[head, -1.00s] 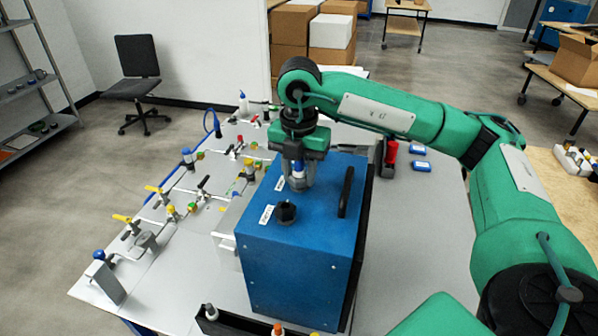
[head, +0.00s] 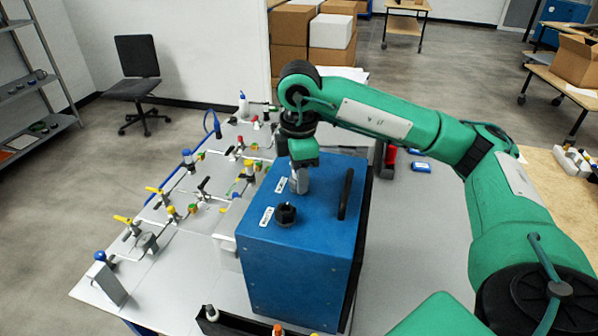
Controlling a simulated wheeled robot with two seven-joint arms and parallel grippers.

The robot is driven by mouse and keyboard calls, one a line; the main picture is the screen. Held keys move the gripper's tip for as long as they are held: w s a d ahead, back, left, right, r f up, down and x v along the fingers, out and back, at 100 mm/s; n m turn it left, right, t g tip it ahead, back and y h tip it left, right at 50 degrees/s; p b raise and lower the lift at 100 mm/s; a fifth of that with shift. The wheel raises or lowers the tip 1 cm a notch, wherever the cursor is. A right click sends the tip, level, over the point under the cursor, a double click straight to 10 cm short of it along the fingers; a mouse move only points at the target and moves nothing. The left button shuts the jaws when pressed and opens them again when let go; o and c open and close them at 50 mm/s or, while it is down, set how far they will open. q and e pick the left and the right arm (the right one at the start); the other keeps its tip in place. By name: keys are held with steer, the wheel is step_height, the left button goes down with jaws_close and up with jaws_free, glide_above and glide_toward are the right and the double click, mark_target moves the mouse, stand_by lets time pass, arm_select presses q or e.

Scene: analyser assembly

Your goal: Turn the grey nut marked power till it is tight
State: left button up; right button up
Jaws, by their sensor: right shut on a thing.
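The blue analyser box (head: 295,262) stands on the grey table. Its top carries two white labels, one by my gripper (head: 280,184) and one (head: 267,217) beside a black knob (head: 286,214); their print is too small to read. My right gripper (head: 299,186) points straight down at the far part of the box top, beside the far label. It is shut on the grey nut, which the fingers hide almost wholly. I cannot tell how tight the nut sits. My left gripper is not in view.
A black handle (head: 346,194) stands up on the box top, right of my gripper. Pipework with coloured valves (head: 172,209) covers the table's left side. A dark tray (head: 235,322) lies in front. The table right of the box is mostly clear.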

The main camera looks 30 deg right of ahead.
steer(key=shift+r, duration=0.15)
steer(key=o, duration=0.9)
